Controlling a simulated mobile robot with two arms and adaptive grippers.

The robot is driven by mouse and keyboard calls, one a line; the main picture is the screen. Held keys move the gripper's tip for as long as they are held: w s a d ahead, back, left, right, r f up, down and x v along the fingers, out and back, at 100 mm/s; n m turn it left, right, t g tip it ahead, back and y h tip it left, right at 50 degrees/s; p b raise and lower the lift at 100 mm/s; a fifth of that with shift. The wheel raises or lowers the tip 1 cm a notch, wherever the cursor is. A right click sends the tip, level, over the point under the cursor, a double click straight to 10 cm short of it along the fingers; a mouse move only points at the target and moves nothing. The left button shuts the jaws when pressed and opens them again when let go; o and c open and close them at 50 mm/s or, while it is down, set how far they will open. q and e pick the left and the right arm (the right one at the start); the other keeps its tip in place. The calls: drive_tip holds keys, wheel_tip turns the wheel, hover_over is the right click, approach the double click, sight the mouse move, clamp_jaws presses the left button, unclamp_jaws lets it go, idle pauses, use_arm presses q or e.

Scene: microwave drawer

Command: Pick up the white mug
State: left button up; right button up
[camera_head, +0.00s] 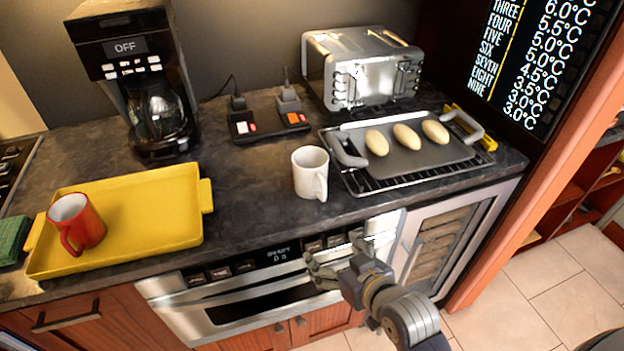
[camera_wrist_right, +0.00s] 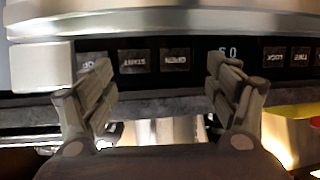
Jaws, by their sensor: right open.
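The white mug (camera_head: 310,172) stands upright on the dark countertop, left of the baking tray, with its handle toward the front right. My right gripper (camera_head: 332,258) is open and empty in front of the microwave drawer's control panel, below the counter edge and below the mug. In the right wrist view my right gripper's two fingers (camera_wrist_right: 163,95) are spread apart, with the button panel (camera_wrist_right: 160,58) beyond them. The mug cannot be made out clearly in the wrist view. My left gripper is not in view.
A yellow tray (camera_head: 150,215) with a red mug (camera_head: 76,222) is at left. A coffee maker (camera_head: 140,80), power strip (camera_head: 268,122) and toaster (camera_head: 362,70) stand behind. A tray with rolls (camera_head: 410,157) lies on a rack at right. Counter left of the mug is clear.

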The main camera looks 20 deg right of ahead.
sight(312, 160)
drive_tip(key=w+r+t, duration=0.2)
drive_tip(key=w+r, duration=0.1)
drive_tip(key=r, duration=0.1)
drive_tip(key=w+r+t, duration=0.1)
drive_tip(key=w+r, duration=0.2)
drive_tip(key=r, duration=0.2)
drive_tip(key=w+r+t, duration=0.2)
drive_tip(key=w+r, duration=0.1)
drive_tip(key=r, duration=0.2)
drive_tip(key=shift+w+d+m+t+p, duration=0.2)
drive_tip(key=shift+w+m+t+p, duration=0.1)
drive_tip(key=shift+p, duration=0.1)
drive_tip(key=shift+w+a+f+p, duration=0.1)
drive_tip(key=shift+w+a+p, duration=0.1)
drive_tip(key=shift+w, duration=0.7)
drive_tip(key=shift+w+a+p, duration=0.1)
drive_tip(key=shift+w+p, duration=0.15)
drive_tip(key=shift+w, duration=0.7)
drive_tip(key=shift+w+a+f+p, duration=0.1)
drive_tip(key=shift+w+p, duration=0.1)
drive_tip(key=shift+w, duration=0.7)
drive_tip(key=shift+r, duration=0.1)
drive_tip(key=c, duration=1.4)
